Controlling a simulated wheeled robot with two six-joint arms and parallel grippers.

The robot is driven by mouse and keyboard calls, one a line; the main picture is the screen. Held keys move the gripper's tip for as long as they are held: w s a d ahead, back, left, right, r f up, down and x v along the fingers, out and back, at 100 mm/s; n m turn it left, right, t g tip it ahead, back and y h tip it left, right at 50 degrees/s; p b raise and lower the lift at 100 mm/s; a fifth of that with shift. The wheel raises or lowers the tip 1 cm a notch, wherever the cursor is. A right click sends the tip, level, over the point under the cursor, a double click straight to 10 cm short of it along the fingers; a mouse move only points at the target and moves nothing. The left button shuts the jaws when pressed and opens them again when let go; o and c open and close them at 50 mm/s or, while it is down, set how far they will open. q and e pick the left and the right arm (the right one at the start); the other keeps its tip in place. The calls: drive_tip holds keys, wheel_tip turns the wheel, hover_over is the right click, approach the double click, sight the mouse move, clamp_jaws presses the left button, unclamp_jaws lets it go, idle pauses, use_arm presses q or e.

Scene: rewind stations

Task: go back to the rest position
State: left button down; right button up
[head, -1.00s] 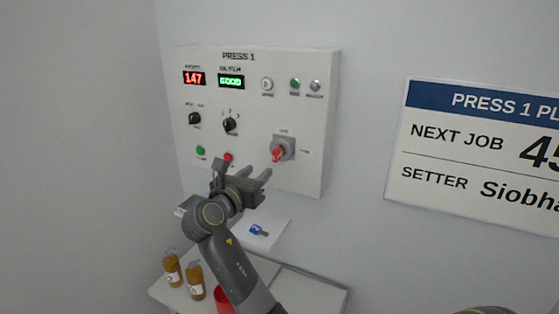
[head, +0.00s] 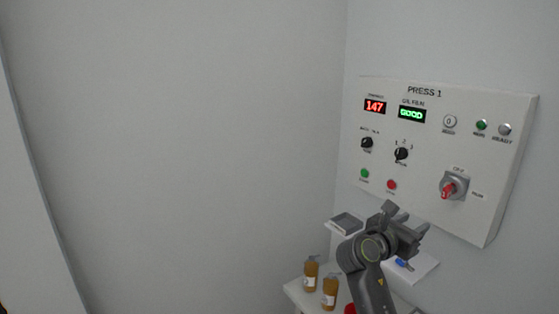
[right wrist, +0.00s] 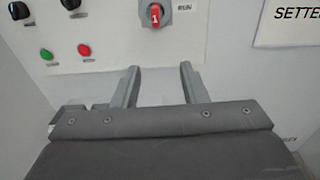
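My right gripper (head: 417,233) is in front of the lower part of the PRESS 1 panel (head: 423,150) in the head view. In the right wrist view its two fingers (right wrist: 158,75) stand apart with nothing between them, so it is open and empty. The red rotary switch (head: 448,190) on the panel shows just above and beyond the fingers, and in the right wrist view it lies apart from them (right wrist: 155,14). My left gripper is not in view.
Bare wall fills the left side.

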drive_tip(key=s+d+f+m+g+y, duration=0.1)
drive_tip(key=s+f+m+y, duration=0.4)
drive_tip(key=s+f, duration=0.55)
drive_tip(key=s+f+m+g+y, duration=0.1)
drive_tip(key=s+f+m+y, duration=0.1)
drive_tip(key=s+f+m, duration=0.8)
drive_tip(key=s+a+f+m+g+y, duration=0.1)
drive_tip(key=s+a+f+m+y, duration=0.15)
drive_tip(key=s, duration=0.45)
drive_tip(key=s+a+f+m+g+y, duration=0.1)
drive_tip(key=s+a+f+m+y, duration=0.1)
drive_tip(key=s+f+m, duration=0.3)
drive_tip(key=s+a+f+m+g+y, duration=0.1)
drive_tip(key=s+a+m+y, duration=0.1)
drive_tip(key=s, duration=0.6)
wheel_tip(320, 180, down, 34)
drive_tip(key=d+g+b, duration=0.1)
drive_tip(key=d+b, duration=0.1)
drive_tip(key=b, duration=0.6)
drive_tip(key=s+a+f+b, duration=0.1)
drive_tip(key=s+f+b, duration=0.2)
drive_tip(key=s+f, duration=0.4)
drive_tip(key=s+f+g+b, duration=0.1)
drive_tip(key=s+f+b, duration=0.2)
drive_tip(key=s+f, duration=0.4)
wheel_tip(320, 180, down, 7)
drive_tip(key=shift+s+a+f+g, duration=0.15)
drive_tip(key=shift+s+a+g, duration=0.15)
drive_tip(key=shift+a, duration=0.1)
